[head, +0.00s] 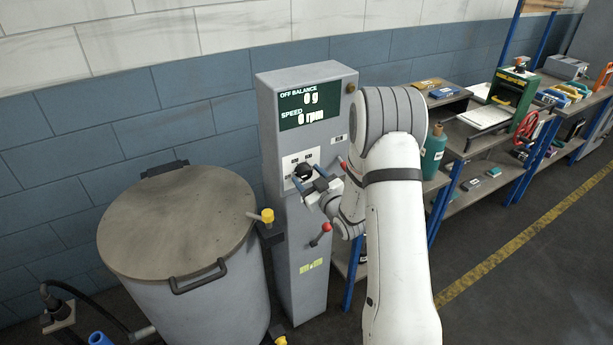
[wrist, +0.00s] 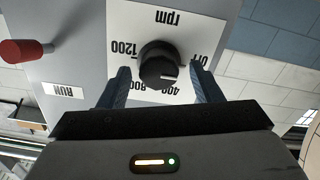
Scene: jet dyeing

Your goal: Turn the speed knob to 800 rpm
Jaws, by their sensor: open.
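The black speed knob (wrist: 158,65) sits on a white dial plate (wrist: 190,30) marked OFF, 400, 800, 1200 and rpm, upside down in the wrist view. A light mark on its face points to the lower right, roughly between OFF and 400. The knob also shows in the head view (head: 303,170), on the grey control column (head: 290,240). My gripper (wrist: 160,68) is open, with one blue finger on each side of the knob and visible gaps. The display (head: 309,106) reads off balance 0 g and speed 0 rpm.
A red handle (wrist: 22,51) and a RUN label (wrist: 63,90) are beside the dial. A red-balled lever (head: 324,230) is lower on the column. A large lidded drum (head: 180,220) stands left. Shelves with a green bottle (head: 433,152) are right.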

